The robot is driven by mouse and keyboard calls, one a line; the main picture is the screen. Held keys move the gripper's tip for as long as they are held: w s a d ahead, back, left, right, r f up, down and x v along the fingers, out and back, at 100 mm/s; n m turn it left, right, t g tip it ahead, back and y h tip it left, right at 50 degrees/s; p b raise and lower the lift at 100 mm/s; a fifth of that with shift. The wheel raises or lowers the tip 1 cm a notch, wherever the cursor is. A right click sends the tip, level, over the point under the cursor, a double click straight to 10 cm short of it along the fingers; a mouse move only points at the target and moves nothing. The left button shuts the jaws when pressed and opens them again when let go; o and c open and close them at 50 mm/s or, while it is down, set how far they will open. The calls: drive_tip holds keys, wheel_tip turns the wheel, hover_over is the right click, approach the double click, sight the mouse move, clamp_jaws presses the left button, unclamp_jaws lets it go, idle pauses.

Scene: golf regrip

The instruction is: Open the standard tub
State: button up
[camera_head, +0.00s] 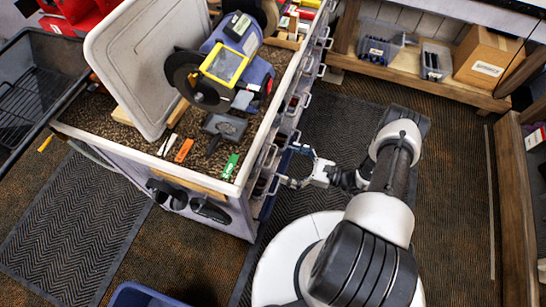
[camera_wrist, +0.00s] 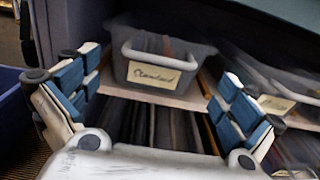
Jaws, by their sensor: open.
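The standard tub (camera_wrist: 154,76) is a grey bin with a light grey handle and a cream label reading "Standard". It sits on a shelf, ahead of my gripper in the wrist view, with dark strips inside. My gripper (camera_wrist: 160,72) is open and empty, its blue-padded fingers spread to either side of the tub's front. The handle shows between the fingers, and I see no contact. In the head view, my gripper (camera_head: 294,167) is beside the workbench's right side, where several handles stick out. I cannot tell there which handle is the standard tub's.
Another labelled tub (camera_wrist: 276,104) stands to the right in the wrist view. Dark upright items (camera_wrist: 160,126) fill the space below the shelf. A blue bin (camera_wrist: 14,104) is at the left. The workbench (camera_head: 205,194) carries tools and a machine. Floor between bench and back shelf (camera_head: 405,68) is mostly clear.

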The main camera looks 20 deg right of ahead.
sight(273, 157)
drive_tip(key=x, duration=0.6)
drive_tip(key=shift+c, duration=0.2)
drive_tip(key=shift+d, duration=0.1)
drive_tip(key=c, duration=1.4)
